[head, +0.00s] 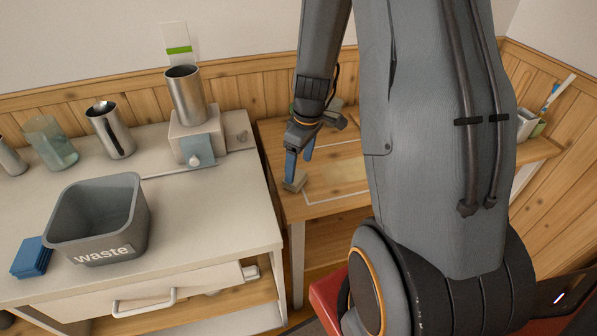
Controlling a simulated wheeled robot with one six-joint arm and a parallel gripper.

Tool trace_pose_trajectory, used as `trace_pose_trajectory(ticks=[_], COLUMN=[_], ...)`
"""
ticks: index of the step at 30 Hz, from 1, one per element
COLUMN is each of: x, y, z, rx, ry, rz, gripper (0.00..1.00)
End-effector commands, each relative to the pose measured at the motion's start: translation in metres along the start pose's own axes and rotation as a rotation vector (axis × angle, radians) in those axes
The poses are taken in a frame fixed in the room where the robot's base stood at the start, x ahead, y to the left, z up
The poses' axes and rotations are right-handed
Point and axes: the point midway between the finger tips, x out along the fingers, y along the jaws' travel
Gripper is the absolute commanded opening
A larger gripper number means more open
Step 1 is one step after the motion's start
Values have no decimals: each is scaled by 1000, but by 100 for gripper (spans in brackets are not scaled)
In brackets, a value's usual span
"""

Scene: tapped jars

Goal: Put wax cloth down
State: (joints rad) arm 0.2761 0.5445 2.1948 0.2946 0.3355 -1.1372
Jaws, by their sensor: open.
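My gripper (298,168) is open above the left part of the wooden side table, with its blue fingers pointing down. A small grey-beige block-like piece (296,183) lies on the table just below the fingertips. It may be the folded wax cloth, but it is too small to be sure. I cannot tell whether a finger touches it. A flat pale yellow patch (340,178) lies to its right inside a white outline on the table.
The white counter on the left holds a grey waste bin (98,252), blue folded cloths (31,258), a metal cup (110,130), a glass jar (50,144) and a metal jar (186,96) on a stand. The wooden table (274,140) has bare wood around the outline.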

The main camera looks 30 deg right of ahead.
Motion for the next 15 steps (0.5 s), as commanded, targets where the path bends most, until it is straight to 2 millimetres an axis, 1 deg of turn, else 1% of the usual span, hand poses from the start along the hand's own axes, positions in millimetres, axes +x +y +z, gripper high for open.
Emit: trace_pose_trajectory(ticks=[3,9,15], x=[-20,-51,-72], y=[2,1,0], z=[-1,0,0], rx=[0,0,0], ry=[3,2,0], rz=[5,3,1], gripper=[73,73,73])
